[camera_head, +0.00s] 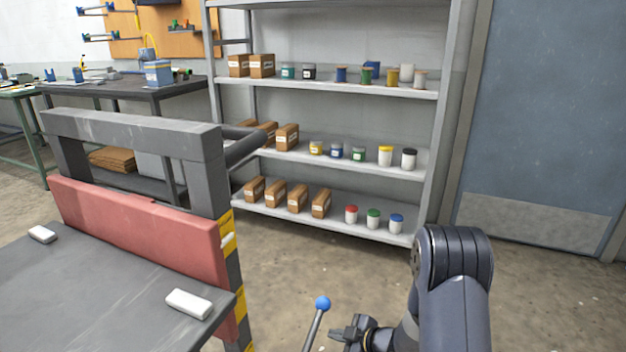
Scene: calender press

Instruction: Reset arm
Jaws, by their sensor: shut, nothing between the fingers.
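My arm (452,265) rises at the lower right, its dark rounded joint in front of the shelf's right foot. My gripper (338,336) is low in the picture, pointing left, with its fingers shut and empty. Just left of it stands a thin metal lever (315,327) with a blue ball knob (322,303). A small gap shows between the gripper and the lever. The lever's lower end is cut off by the picture's bottom edge.
The calender press with a red panel (140,222), grey frame (130,133) and dark bed (110,300) fills the lower left. White blocks (188,304) lie on it. A stocked shelf (330,155) stands behind. Bare floor (540,300) lies right.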

